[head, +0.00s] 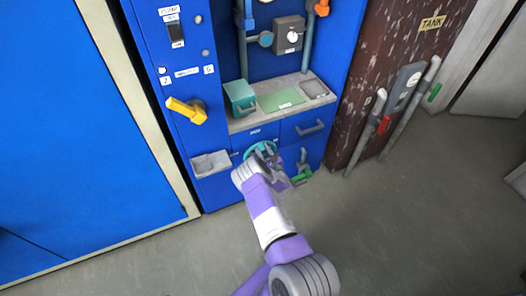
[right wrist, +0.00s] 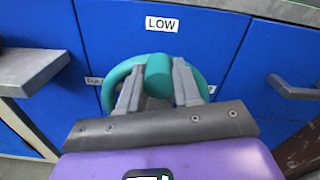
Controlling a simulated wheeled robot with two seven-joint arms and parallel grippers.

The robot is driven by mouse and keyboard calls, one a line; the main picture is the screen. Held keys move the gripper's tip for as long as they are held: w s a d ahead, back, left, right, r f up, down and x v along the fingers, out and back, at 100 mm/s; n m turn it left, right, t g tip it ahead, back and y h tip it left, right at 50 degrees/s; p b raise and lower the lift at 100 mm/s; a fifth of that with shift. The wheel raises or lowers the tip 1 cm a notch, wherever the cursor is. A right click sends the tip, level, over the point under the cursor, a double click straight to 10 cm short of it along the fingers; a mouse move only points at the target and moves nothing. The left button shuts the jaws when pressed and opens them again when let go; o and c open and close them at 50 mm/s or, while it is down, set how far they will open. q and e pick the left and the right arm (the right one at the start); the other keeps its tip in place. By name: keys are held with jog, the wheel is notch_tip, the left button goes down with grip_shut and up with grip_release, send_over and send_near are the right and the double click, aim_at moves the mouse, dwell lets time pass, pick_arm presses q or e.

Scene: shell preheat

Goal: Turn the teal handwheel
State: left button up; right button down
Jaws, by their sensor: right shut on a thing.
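The teal handwheel (head: 262,148) is on the blue cabinet front below the counter. In the right wrist view the handwheel (right wrist: 201,82) shows as a ring behind my fingers, with a teal knob in front, under a white "LOW" label (right wrist: 162,24). My right gripper (head: 266,157) is at the handwheel, and in the right wrist view my right gripper (right wrist: 158,85) has one finger on each side of the teal knob, shut on it. The lower part of the wheel is hidden behind the gripper. My left gripper is not in view.
A grey tray (head: 211,164) juts out left of the wheel. A green-handled valve (head: 302,174) is close to the right. A yellow handle (head: 186,111) is at upper left. The counter (head: 240,125) holds a teal box (head: 239,98). The floor is clear.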

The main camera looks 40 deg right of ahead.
jog(key=shift+s+a+f, duration=0.1)
jog(key=shift+f, duration=0.15)
jog(key=c, duration=1.1)
grip_release()
jog(key=o, duration=0.3)
jog(key=shift+r, duration=0.1)
jog(key=p+v, duration=0.2)
jog(key=v, duration=0.5)
jog(key=shift+s+r, duration=0.1)
jog(key=shift+s, duration=0.15)
